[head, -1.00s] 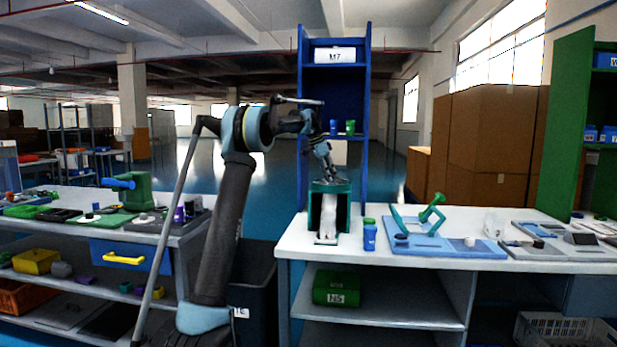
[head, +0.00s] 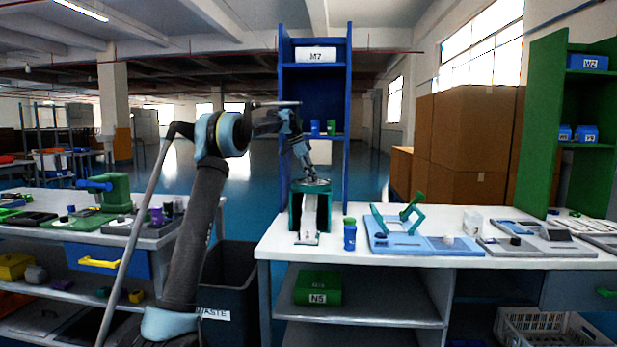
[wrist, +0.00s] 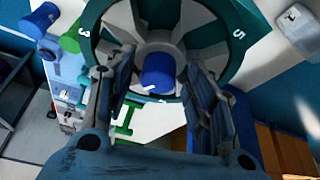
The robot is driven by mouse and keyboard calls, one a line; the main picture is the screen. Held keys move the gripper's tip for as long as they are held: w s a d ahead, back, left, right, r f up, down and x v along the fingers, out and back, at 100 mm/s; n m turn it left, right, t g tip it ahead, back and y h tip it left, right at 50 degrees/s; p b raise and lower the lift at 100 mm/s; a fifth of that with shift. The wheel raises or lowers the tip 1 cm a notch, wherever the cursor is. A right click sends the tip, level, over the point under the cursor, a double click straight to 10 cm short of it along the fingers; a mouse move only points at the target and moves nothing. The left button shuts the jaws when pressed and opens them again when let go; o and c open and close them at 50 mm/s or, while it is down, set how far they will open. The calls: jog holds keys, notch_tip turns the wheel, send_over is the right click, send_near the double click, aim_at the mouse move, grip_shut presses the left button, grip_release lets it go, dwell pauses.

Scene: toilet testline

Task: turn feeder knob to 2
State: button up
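The feeder (head: 296,215) is a dark green box with a pale chute, standing near the left end of the right table. In the wrist view its round green top (wrist: 95,20) shows pale wedge sections and the numbers 3 and 5. A blue round knob (wrist: 157,72) with a small white mark sits at its middle. My gripper (wrist: 158,58) is open, one finger to each side of the knob, with visible gaps. In the head view my gripper (head: 308,176) points down just over the feeder's top. The number 2 is not visible.
A blue bottle with a green lid (head: 349,234) stands close to the feeder's right. Further right are a blue tray (head: 420,246) with a green frame and a white block (head: 472,222). A tall blue shelf (head: 284,130) rises behind. A waste bin (head: 232,285) stands between the tables.

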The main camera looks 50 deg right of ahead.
jog(key=v, duration=1.2)
jog(key=shift+a, duration=0.1)
dwell(0.4)
